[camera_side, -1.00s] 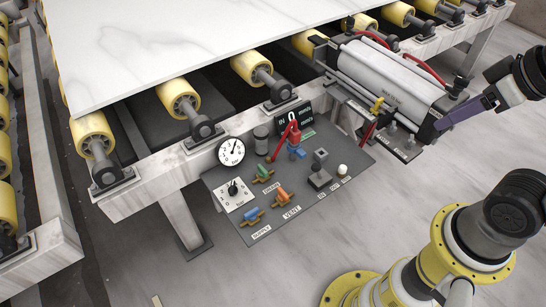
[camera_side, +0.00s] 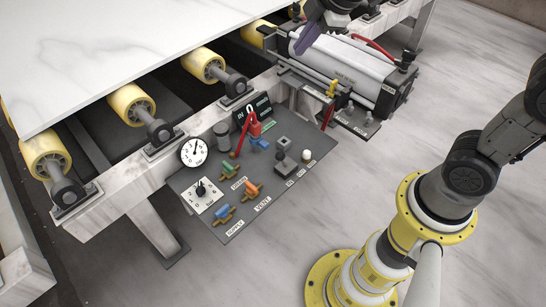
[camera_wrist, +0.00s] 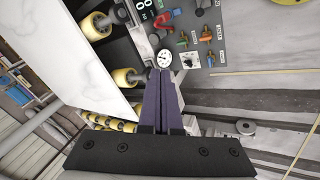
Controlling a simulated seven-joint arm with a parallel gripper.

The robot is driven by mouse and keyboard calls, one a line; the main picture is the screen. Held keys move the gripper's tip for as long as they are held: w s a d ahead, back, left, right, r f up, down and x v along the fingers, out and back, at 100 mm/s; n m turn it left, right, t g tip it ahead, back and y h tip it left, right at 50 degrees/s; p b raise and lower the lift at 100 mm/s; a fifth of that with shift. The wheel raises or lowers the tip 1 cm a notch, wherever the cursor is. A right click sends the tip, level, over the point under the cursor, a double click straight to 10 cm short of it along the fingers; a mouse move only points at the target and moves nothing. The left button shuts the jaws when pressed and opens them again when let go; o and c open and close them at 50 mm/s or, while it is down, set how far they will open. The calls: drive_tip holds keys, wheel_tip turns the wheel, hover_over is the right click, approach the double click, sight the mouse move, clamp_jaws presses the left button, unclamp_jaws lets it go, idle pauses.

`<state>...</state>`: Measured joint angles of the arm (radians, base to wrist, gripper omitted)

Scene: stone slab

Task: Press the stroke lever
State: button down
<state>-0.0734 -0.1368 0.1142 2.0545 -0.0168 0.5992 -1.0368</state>
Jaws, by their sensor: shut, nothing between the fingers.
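The control panel (camera_side: 205,223) lies in front of the roller frame. I cannot read a stroke label on it. A dark grey block-shaped control (camera_side: 284,158) with an upright stub stands at its right part. A red lever-like part (camera_side: 254,126) with a red rod stands near its back edge, next to a blue fitting (camera_side: 260,144). My gripper (camera_side: 304,46) is high at the top, over the pale cylinder (camera_side: 345,65), apart from the panel controls. In the wrist view its purple fingers (camera_wrist: 161,72) are shut, empty, with tips by the gauge in the picture.
The panel also carries a round gauge (camera_side: 193,152), a selector knob (camera_side: 201,188), green (camera_side: 228,168), orange (camera_side: 252,188) and blue (camera_side: 222,213) valve handles and a white button (camera_side: 306,154). A white slab (camera_side: 110,50) rests on yellow rollers.

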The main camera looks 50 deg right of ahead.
drive_tip(key=w+a+f+n+g, duration=0.1)
drive_tip(key=w+a+f+n, duration=0.15)
drive_tip(key=w+f, duration=0.45)
drive_tip(key=n+g, duration=0.2)
hover_over(283, 161)
drive_tip(key=w+a, duration=0.4)
drive_tip(key=w, duration=0.1)
wheel_tip(283, 161, down, 10)
drive_tip(key=r, duration=0.1)
drive_tip(key=s+a+f+g, duration=0.1)
drive_tip(key=f, duration=0.6)
drive_tip(key=s+a+f+g, duration=0.1)
drive_tip(key=s+f, duration=0.1)
drive_tip(key=f, duration=0.6)
drive_tip(key=shift+s+a+f+n+g+h, duration=0.15)
drive_tip(key=shift+a+f+n+g+h, duration=0.15)
drive_tip(key=shift+a+n+g, duration=0.1)
drive_tip(key=d+f, duration=0.4)
drive_tip(key=f, duration=0.4)
drive_tip(key=shift+f, duration=0.3)
